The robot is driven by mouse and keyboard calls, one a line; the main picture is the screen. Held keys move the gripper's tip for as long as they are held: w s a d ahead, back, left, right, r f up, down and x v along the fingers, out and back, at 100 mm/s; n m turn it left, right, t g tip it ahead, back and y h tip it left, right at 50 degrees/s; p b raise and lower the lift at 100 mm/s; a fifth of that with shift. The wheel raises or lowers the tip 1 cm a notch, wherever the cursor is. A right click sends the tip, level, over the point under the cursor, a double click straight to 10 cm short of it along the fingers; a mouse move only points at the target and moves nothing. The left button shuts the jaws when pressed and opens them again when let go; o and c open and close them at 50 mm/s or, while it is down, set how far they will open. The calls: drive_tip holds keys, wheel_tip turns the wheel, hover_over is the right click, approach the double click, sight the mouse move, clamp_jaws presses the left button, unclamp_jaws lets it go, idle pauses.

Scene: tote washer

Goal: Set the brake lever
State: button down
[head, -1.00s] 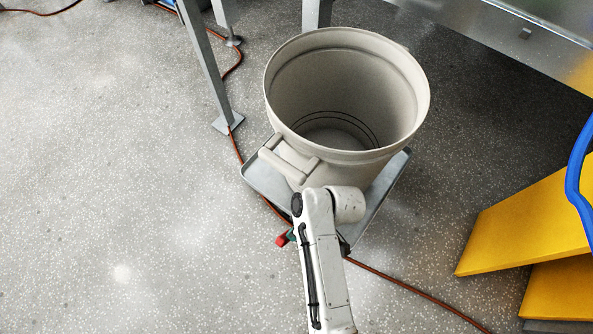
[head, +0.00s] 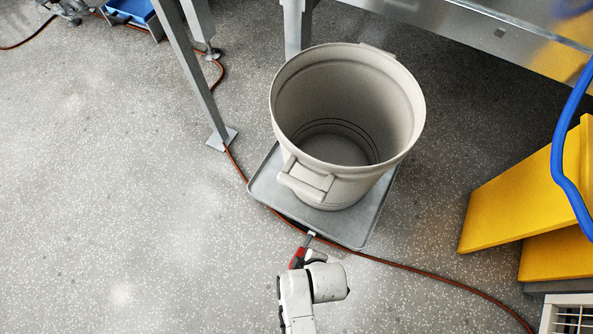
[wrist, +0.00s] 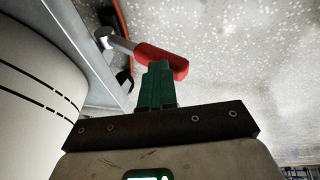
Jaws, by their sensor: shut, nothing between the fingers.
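The brake lever (head: 297,258) has a red grip on a short grey stem. It sticks out from the front edge of the grey dolly (head: 262,186). In the wrist view the lever's red grip (wrist: 160,61) lies just beyond my fingertips, with its stem running up left to the dolly's edge (wrist: 90,50). My gripper (wrist: 158,70) has green fingers pressed together with nothing between them. The fingertips overlap the grip in the picture; I cannot tell whether they touch it. In the head view my arm's end hides most of the gripper beside the lever.
A large beige bin (head: 305,175) stands on the dolly. A reddish-brown cable (head: 430,276) runs along the floor past the dolly's front. Grey metal legs (head: 190,70) stand behind left. Yellow panels (head: 500,212) and a blue hose (head: 562,165) are at right. Floor at left is clear.

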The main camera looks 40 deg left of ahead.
drive_tip(key=s+f+t+b, duration=0.2)
drive_tip(key=s+f, duration=0.2)
drive_tip(key=f, duration=0.5)
drive_tip(key=shift+d+y, duration=0.3)
drive_tip(key=shift+d, duration=0.1)
